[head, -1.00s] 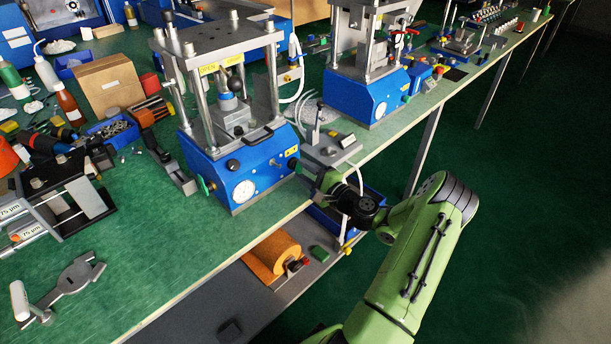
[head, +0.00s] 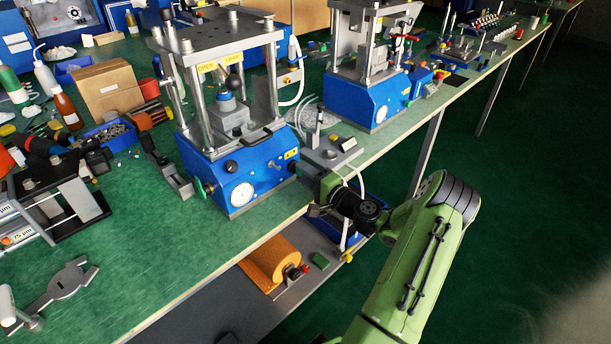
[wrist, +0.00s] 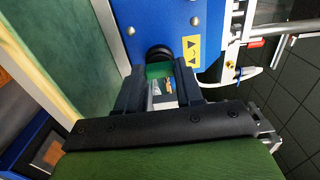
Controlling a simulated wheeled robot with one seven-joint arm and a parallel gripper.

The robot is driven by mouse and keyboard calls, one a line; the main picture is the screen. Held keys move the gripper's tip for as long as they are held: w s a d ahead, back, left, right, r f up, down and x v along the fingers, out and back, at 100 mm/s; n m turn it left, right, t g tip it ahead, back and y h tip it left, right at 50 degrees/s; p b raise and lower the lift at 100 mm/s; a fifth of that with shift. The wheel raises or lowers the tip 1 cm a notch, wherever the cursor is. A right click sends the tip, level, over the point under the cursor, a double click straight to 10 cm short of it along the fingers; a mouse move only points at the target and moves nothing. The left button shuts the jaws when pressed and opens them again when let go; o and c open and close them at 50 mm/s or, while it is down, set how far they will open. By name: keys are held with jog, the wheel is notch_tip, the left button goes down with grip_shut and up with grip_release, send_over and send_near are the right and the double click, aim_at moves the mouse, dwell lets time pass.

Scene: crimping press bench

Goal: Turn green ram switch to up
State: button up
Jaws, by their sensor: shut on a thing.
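The green ram switch (wrist: 157,70) shows in the wrist view as a green grip in front of a round black base on the blue press body (wrist: 170,22). My gripper (wrist: 158,77) has a finger on each side of the green grip and is shut on it. A yellow label with black arrow marks (wrist: 191,51) is just right of the switch. In the head view, my gripper (head: 313,197) is at the right side of the near blue press (head: 238,165). The switch cannot be made out there, and its exact turn angle is hard to tell.
The near press has a round gauge (head: 242,194) and a black front handle. A grey block fixture (head: 333,150) stands close behind my gripper. A second blue press (head: 367,98) stands farther back.

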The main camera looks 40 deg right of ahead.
jog(key=shift+f, duration=0.1)
jog(key=o, duration=1)
jog(key=shift+o, duration=0.2)
jog(key=s+p, duration=0.2)
jog(key=s, duration=1.3)
jog(key=shift+s+d+p, duration=0.2)
jog(key=shift+s+p, duration=0.2)
jog(key=shift+w, duration=0.1)
